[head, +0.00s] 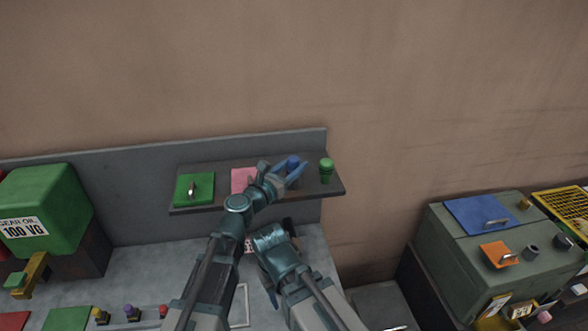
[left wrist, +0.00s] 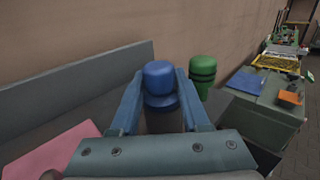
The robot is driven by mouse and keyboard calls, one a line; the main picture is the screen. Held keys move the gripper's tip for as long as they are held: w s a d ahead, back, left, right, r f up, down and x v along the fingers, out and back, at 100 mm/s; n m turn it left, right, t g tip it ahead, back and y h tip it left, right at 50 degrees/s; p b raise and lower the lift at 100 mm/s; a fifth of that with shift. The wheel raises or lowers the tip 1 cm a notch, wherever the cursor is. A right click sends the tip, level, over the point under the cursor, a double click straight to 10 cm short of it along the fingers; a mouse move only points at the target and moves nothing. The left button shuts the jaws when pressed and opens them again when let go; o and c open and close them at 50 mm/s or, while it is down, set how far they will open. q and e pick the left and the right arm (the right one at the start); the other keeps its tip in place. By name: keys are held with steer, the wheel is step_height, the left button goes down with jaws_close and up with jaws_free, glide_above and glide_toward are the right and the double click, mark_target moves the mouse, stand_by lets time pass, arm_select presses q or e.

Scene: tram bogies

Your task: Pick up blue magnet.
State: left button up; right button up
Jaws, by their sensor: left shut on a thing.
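The blue magnet (head: 293,161) is a short, rounded blue piece at the shelf's right part. My left gripper (head: 291,173) is shut on it, with one finger on each side. In the left wrist view the blue magnet (left wrist: 160,84) stands upright between the blue fingertips (left wrist: 160,100), its domed top showing above them. Its lower end is hidden, so I cannot tell whether it touches the shelf. My right arm is bent over the bench below the shelf; a blue finger of its gripper (head: 272,299) shows partly, and its opening is hidden.
A green piece (head: 327,171) stands close right of the magnet on the shelf (head: 335,190). A pink sheet (head: 243,180) and a green plate with a handle (head: 194,188) lie to the left.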

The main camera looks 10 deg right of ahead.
arm_select(q)
jaws_close()
steer(key=shift+r, duration=0.2)
step_height(320, 180, up, 10)
steer(key=p, duration=1)
steer(key=shift+f, duration=0.1)
steer(key=shift+f, duration=0.1)
